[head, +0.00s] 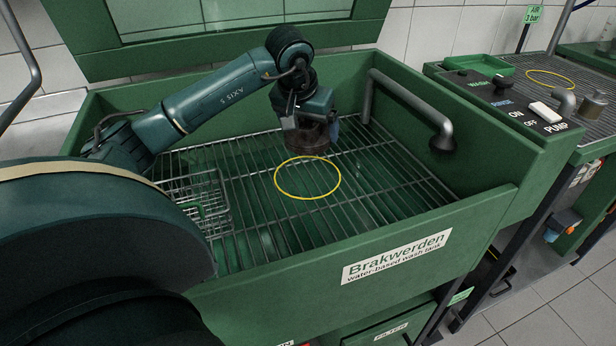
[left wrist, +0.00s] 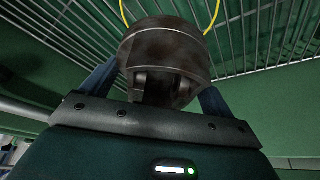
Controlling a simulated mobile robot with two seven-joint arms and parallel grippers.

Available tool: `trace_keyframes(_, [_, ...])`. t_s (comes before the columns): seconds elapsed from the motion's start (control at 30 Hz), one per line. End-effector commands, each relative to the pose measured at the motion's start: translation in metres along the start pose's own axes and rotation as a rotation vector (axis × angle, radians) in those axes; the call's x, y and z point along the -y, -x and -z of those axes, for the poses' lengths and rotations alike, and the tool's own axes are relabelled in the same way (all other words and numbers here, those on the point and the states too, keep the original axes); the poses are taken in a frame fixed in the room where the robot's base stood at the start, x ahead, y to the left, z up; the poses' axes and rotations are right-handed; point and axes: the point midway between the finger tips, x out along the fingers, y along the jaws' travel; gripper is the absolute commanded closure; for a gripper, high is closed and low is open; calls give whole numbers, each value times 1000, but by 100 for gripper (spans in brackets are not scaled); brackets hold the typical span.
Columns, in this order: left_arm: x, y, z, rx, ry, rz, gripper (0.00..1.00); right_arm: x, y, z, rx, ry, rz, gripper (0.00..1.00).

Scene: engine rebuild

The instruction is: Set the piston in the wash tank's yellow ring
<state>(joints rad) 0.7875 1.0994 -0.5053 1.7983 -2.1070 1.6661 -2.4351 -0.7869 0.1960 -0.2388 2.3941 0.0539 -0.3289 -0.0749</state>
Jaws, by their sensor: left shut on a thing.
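The piston (head: 305,139) is a dark brown, grimy cylinder held in my left gripper (head: 312,124) over the wash tank's wire grate. The left wrist view shows the piston (left wrist: 165,57) between the two blue fingers of my left gripper (left wrist: 160,85), which is shut on it. The yellow ring (head: 307,177) lies on the grate (head: 380,185), just in front of the piston in the head view. Part of the yellow ring (left wrist: 214,18) shows beyond the piston in the left wrist view. The piston's height above the grate is hard to tell. My right gripper is not in view.
A wire basket (head: 200,197) stands on the grate at the left. A grey spout (head: 415,112) reaches over the tank's right side. The green tank walls (head: 470,215) surround the grate. A control panel with a white switch (head: 541,112) is at the right.

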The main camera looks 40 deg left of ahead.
Motion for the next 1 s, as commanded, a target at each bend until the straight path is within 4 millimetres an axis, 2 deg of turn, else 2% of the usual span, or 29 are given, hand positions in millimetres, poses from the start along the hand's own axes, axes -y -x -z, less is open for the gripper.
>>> trace_keyframes(0.03, [0,-12,-6,4,-1,-1,49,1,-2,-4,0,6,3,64])
trace_keyframes(0.2, [0,-39,-17,4,-1,-1,49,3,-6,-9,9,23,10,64])
trace_keyframes(0.47, [0,-58,-25,2,0,0,49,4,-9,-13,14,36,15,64])
trace_keyframes(0.63, [0,-81,-35,3,-1,-1,49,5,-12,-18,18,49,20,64])
trace_keyframes(1.0, [0,-87,-36,-1,-1,1,49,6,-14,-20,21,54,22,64])
